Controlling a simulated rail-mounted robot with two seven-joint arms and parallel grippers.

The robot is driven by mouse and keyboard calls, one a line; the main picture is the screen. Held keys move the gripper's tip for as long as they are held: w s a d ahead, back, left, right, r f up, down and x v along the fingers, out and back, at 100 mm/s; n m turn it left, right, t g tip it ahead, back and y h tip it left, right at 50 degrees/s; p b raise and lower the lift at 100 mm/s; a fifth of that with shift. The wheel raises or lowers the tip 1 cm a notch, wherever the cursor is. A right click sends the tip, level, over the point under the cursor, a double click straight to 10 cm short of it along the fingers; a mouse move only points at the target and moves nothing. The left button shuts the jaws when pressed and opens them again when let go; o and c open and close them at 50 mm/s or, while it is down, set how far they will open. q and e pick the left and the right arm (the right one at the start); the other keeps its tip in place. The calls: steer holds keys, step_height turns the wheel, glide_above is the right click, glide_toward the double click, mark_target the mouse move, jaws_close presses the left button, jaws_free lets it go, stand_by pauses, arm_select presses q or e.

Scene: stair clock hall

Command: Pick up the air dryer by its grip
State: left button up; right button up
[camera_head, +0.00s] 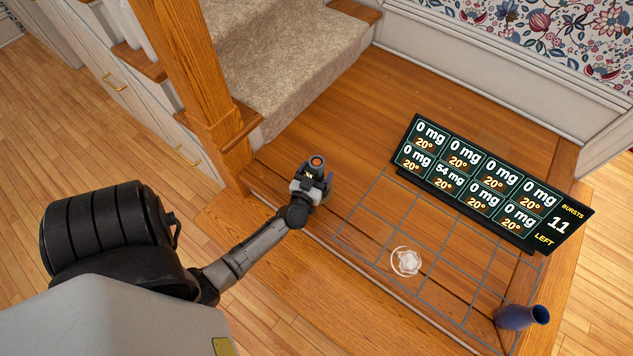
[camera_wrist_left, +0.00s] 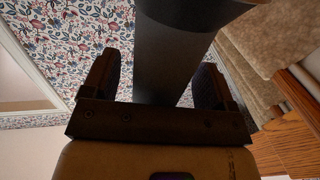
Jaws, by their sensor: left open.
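The air dryer (camera_head: 316,164) shows in the head view as a small dark body with an orange round end, on the wooden landing near the stair post. My left gripper (camera_head: 312,184) is at it, partly covering it. In the left wrist view, the dryer's dark grey grip (camera_wrist_left: 165,65) runs between the two open fingers of the left gripper (camera_wrist_left: 158,88), with a wider dark part above it. A gap shows between the grip and the left-hand finger; the right-hand finger is very close to it. My right gripper is in neither view.
A black display board (camera_head: 480,190) stands behind a blue grid drawn on the landing. A small white crumpled thing (camera_head: 407,261) lies inside a ring on the grid. A blue vase (camera_head: 520,317) is at the right. The wooden post (camera_head: 205,85) and carpeted stairs (camera_head: 285,60) stand close by.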

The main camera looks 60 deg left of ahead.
arm_select(q)
steer(key=shift+c, duration=0.2)
jaws_close()
stand_by(0.5)
steer(key=shift+r, duration=0.1)
